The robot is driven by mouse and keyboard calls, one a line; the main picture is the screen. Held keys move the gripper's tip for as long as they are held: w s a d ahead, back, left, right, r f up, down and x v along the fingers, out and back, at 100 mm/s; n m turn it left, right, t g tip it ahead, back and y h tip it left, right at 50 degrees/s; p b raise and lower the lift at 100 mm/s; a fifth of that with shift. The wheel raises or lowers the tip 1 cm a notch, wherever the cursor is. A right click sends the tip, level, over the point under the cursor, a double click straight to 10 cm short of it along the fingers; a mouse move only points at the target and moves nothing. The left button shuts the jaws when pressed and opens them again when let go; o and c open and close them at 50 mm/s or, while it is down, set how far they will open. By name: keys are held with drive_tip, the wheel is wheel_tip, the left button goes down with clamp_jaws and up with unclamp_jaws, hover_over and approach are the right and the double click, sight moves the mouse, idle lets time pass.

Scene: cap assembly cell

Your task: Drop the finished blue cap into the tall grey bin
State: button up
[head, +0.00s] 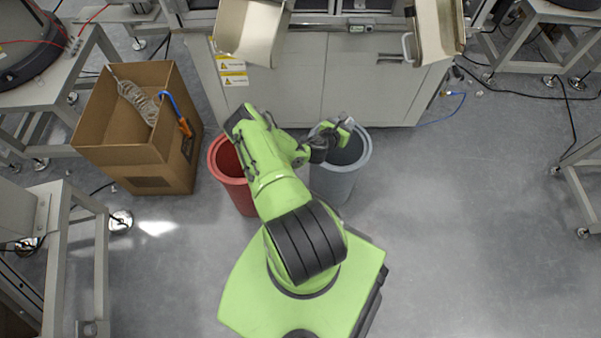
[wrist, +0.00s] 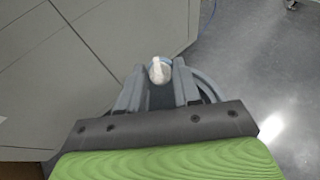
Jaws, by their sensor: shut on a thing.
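The tall grey bin (head: 335,185) stands on the floor in front of the cabinet, to the right of a red bin, in the head view. My gripper (head: 344,127) is over the far side of its opening. In the wrist view my gripper (wrist: 160,80) is shut on a small rounded cap (wrist: 159,71), which looks whitish with a bluish edge. The cap sits between the fingertips; its underside is hidden. Part of the grey bin's rim (wrist: 208,84) curves behind the right finger. In the head view the cap is too small to make out clearly.
The red bin (head: 236,182) stands beside the grey bin, partly under my arm. A cardboard box (head: 150,170) with a coiled hose is at the left. The grey cabinet (head: 335,85) closes off the back.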

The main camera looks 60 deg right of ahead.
drive_tip(key=shift+d+f, duration=0.15)
drive_tip(key=shift+f, duration=0.65)
wheel_tip(320, 180, down, 6)
drive_tip(key=b, duration=0.5)
drive_tip(key=shift+s+r, duration=0.1)
drive_tip(key=shift+r, duration=0.1)
drive_tip(key=o, duration=0.8)
drive_tip(key=shift+r, duration=0.1)
drive_tip(key=p+v, duration=0.6)
drive_tip(key=v, duration=0.9)
drive_tip(key=shift+a+r, duration=0.1)
drive_tip(key=shift+a, duration=0.25)
